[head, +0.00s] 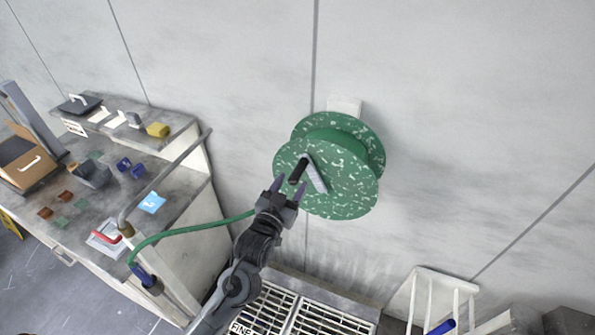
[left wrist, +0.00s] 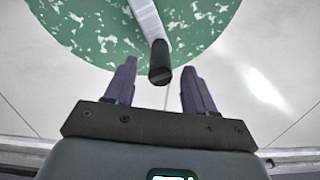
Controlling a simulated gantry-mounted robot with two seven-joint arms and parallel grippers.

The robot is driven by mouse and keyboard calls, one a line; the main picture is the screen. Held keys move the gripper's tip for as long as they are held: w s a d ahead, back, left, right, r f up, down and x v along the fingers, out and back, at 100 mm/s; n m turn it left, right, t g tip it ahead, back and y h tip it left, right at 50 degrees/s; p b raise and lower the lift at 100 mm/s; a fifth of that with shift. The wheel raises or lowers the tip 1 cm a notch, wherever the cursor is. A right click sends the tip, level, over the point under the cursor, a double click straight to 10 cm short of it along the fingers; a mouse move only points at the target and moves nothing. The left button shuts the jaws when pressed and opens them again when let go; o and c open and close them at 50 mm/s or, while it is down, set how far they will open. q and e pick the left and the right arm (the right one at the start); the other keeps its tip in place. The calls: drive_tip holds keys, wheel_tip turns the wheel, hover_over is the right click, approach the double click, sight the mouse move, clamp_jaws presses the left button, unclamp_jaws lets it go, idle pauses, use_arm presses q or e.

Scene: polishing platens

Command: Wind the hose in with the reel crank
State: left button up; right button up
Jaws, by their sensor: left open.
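The green, white-flecked hose reel (head: 340,190) is mounted on the wall in the head view; part of its disc (left wrist: 75,30) fills the top of the left wrist view. Its crank is a light grey arm (head: 316,176) with a black handle (head: 298,171); the handle (left wrist: 160,62) points towards my left gripper. My left gripper (head: 288,187) is open, with its fingertips by the handle's free end. In the left wrist view the handle's end lies between and slightly beyond the fingertips (left wrist: 159,75). The green hose (head: 190,231) runs from the bench tap to behind my gripper. My right gripper is out of view.
A workbench (head: 185,185) with a tap, a blue note and small blocks stands at the left. Floor grating (head: 290,312) lies below the reel. A white stool-like frame (head: 440,295) stands at the lower right. The wall around the reel is clear.

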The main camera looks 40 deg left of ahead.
sight(297, 174)
use_arm(q)
drive_tip(key=shift+p+x, duration=0.45)
drive_tip(key=shift+x, duration=2.05)
drive_tip(key=shift+a, duration=0.1)
clamp_jaws()
